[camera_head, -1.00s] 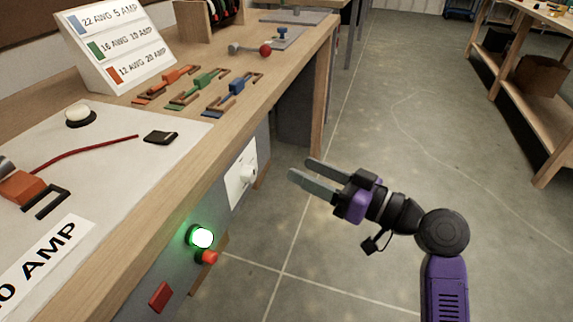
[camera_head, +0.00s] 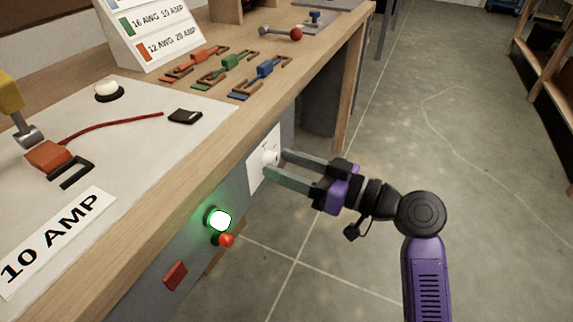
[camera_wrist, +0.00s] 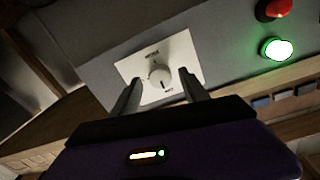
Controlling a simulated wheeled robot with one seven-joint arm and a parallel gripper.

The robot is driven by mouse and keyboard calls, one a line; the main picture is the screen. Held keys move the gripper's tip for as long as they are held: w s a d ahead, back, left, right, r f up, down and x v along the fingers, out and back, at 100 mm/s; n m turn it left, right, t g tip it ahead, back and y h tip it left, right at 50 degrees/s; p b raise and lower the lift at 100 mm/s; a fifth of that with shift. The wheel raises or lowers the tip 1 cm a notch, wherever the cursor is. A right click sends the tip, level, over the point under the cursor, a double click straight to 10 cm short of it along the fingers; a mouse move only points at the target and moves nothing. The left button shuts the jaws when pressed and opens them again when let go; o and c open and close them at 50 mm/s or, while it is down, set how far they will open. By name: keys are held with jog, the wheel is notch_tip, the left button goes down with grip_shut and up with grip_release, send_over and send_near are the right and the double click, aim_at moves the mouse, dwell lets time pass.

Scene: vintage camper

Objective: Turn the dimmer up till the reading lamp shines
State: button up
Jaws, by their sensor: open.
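The dimmer is a round white knob (camera_head: 270,158) on a white plate (camera_head: 259,172) on the bench's grey front panel. In the wrist view the knob (camera_wrist: 160,76) sits between my fingertips, with a dark mark at its lower side. My gripper (camera_head: 276,164) is open, its fingers pointing at the plate from the right. In the wrist view my gripper (camera_wrist: 158,82) has one finger on each side of the knob, with gaps visible. Whether the tips reach around the knob in depth is hard to tell. I cannot identify a reading lamp in these views.
A lit green button (camera_head: 219,220) and a red button (camera_head: 226,240) are on the panel near the knob. A red rectangular switch (camera_head: 175,276) is lower left. The wooden bench edge (camera_head: 190,165) overhangs above. Open floor (camera_head: 470,200) lies to the right.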

jog(key=shift+a, duration=0.1)
jog(key=shift+c, duration=0.2)
grip_shut()
jog(key=shift+r+m+p, duration=0.1)
jog(key=shift+m+p, duration=0.25)
jog(key=shift+m, duration=0.05)
jog(key=m+p, duration=0.2)
jog(key=shift+r+m+p, duration=0.15)
jog(key=shift+m+p, duration=0.2)
jog(key=shift+m, duration=0.05)
jog(key=m+p, duration=0.9)
jog(key=m, duration=0.1)
jog(key=shift+g+p, duration=0.35)
jog(key=shift+g, duration=0.05)
jog(key=shift+w+m+p, duration=0.1)
jog(key=shift+m+p, duration=1.1)
jog(key=shift+m, duration=0.5)
jog(key=shift+f, duration=0.2)
